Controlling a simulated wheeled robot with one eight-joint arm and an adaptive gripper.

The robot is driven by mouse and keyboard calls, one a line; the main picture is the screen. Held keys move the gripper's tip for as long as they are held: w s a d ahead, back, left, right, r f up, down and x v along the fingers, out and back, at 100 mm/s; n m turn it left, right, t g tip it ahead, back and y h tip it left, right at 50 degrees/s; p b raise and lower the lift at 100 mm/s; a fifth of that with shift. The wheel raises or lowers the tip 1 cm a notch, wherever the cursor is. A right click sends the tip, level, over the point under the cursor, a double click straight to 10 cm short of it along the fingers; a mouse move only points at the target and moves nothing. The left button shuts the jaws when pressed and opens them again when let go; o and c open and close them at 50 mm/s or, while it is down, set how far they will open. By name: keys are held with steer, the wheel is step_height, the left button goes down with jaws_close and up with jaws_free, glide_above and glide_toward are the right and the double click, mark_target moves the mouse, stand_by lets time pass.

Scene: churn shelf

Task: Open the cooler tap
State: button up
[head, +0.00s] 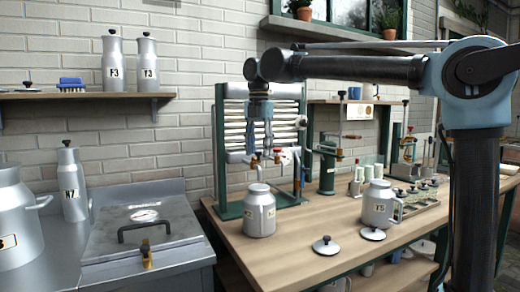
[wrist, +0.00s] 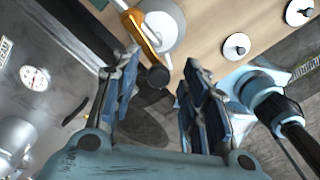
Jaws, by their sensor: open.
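The cooler (head: 231,135) is a green frame with stacked horizontal metal tubes at the back of the bench. Small taps (head: 256,157) with red and brass-coloured parts show low at its front. In the wrist view, a brass-orange tap piece (wrist: 141,31) ends in a black knob (wrist: 158,76), just beyond the gap between my fingers. My gripper (head: 261,125) points down in front of the cooler, above the taps. It is open and empty, with its blue-padded fingers (wrist: 158,90) apart. I cannot tell whether a finger touches the tap.
A lidless can (head: 260,212) stands below the taps, with another can (head: 379,204) to its right. Two lids (head: 326,246) lie on the bench. A metal vat (head: 145,215) stands left. A green stand (head: 327,165) is close right of the cooler.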

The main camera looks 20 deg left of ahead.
step_height(320, 180, up, 12)
steer(key=shift+w, duration=0.15)
stand_by(0.5)
stand_by(0.3)
steer(key=w+d+f+m, duration=0.3)
steer(key=d+f+m, duration=0.3)
steer(key=d, duration=0.5)
steer(key=w+d+f+m+t, duration=0.1)
steer(key=w+d+f+m, duration=0.1)
steer(key=d+f+m, duration=0.65)
steer(key=w+d+f+m, duration=0.3)
steer(key=d, duration=1.1)
steer(key=s+d+f+m, duration=0.5)
steer(key=d+f, duration=0.2)
steer(key=f, duration=0.3)
steer(key=s+d+f+m, duration=0.5)
steer(key=d+f+m, duration=0.1)
steer(key=f, duration=0.4)
steer(key=s+d+f+m+t, duration=0.1)
steer(key=s+d+f+m, duration=0.4)
steer(key=d+f, duration=0.3)
step_height(320, 180, down, 3)
steer(key=shift+f+m, duration=0.1)
steer(key=shift+m, duration=0.65)
steer(key=shift+c, duration=0.9)
steer(key=shift+a, duration=0.15)
